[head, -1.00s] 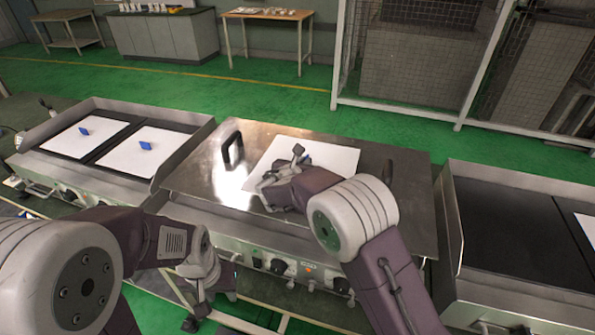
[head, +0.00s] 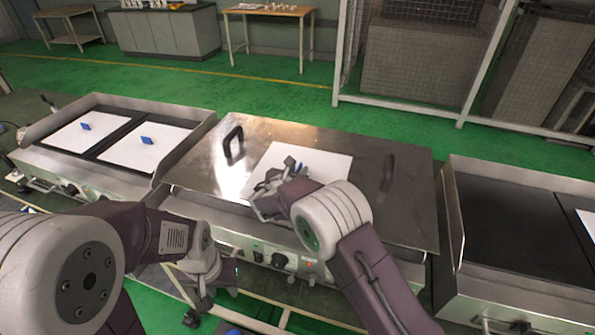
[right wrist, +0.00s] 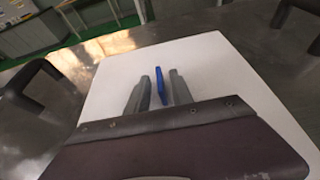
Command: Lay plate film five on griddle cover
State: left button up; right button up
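A white film sheet (head: 325,163) with an upright blue tab (right wrist: 160,86) lies on the steel griddle cover (head: 365,215), between the cover's two black handles; it looks flat. The sheet also shows in the right wrist view (right wrist: 215,75). My right gripper (right wrist: 157,82) is over the sheet, its fingers on either side of the tab with narrow gaps, so it looks open around it. In the head view my right gripper (head: 283,175) partly hides the sheet. My left gripper (head: 195,305) hangs low in front of the griddles, and its fingers are unclear.
The left griddle (head: 105,152) holds two white sheets with blue tabs. The right griddle (head: 510,215) has a bare black plate and part of a white sheet at the picture's edge. The cover's left handle (head: 233,144) and right handle (head: 388,172) stand up beside the sheet.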

jog(key=shift+s+r, duration=0.1)
jog(key=shift+r, duration=0.1)
jog(key=v, duration=1.2)
jog(key=shift+f, duration=0.1)
